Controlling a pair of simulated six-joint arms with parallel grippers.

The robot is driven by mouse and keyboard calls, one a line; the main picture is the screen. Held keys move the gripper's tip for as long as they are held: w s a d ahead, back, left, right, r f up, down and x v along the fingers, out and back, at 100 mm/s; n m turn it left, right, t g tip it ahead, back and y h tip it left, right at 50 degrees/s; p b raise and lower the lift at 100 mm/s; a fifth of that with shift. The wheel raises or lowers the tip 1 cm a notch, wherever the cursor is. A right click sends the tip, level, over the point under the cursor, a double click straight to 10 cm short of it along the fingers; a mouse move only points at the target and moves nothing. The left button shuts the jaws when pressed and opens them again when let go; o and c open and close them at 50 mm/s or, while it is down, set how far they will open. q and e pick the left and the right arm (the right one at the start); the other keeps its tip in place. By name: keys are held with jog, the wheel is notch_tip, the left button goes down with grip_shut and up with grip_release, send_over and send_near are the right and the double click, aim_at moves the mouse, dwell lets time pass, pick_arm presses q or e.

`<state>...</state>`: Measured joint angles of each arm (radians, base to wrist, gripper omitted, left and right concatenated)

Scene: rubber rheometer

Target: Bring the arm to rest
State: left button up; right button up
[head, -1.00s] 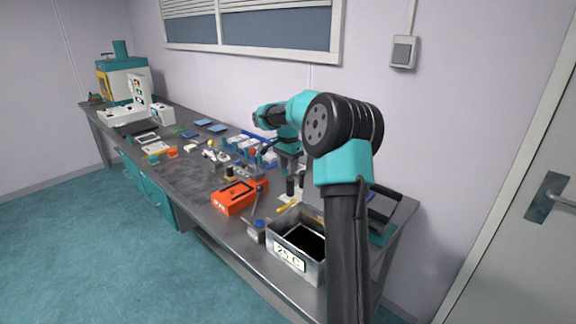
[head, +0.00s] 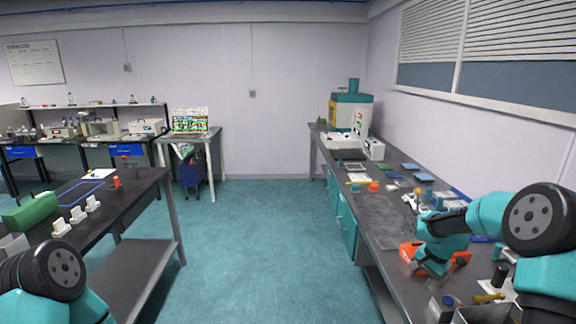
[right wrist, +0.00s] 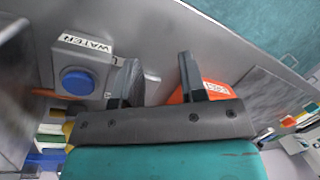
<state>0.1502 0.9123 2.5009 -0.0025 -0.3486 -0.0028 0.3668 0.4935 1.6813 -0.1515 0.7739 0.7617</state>
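My right arm comes in from the right edge of the head view, and its teal wrist (head: 440,250) hangs over the right bench (head: 375,215). In the right wrist view my right gripper (right wrist: 158,78) has its two fingers apart with nothing between them. An orange box (right wrist: 208,90) lies beyond the right finger; it also shows in the head view (head: 408,252), partly hidden by my wrist. A grey container with a WATER label and a blue cap (right wrist: 77,81) is left of the fingers. My left arm shows at the bottom left of the head view; its gripper is out of the picture.
The right bench holds several small items, blue pads (head: 423,177) and a teal machine (head: 350,110) at its far end. A dark table (head: 130,192) with a green box (head: 31,212) stands at the left. The floor (head: 255,245) between them is clear.

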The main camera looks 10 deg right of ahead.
jog(key=s+a+f+n+y, duration=0.1)
jog(key=a+f+n, duration=0.2)
jog(key=a+f, duration=0.35)
jog(key=s+a+f+n, duration=0.15)
jog(key=a+f, duration=0.25)
jog(key=a, duration=0.6)
jog(key=s+a+f+n+y, duration=0.1)
jog(key=a+f+n, duration=0.35)
jog(key=a, duration=0.35)
jog(key=s+a+f, duration=0.2)
jog(key=s+f, duration=0.3)
jog(key=s, duration=0.4)
jog(key=s+a+f+n, duration=0.1)
jog(key=s+a+f, duration=0.1)
jog(key=s+f, duration=0.3)
jog(key=s, duration=0.4)
jog(key=shift+s+f+g, duration=0.3)
jog(key=shift+s+f, duration=0.1)
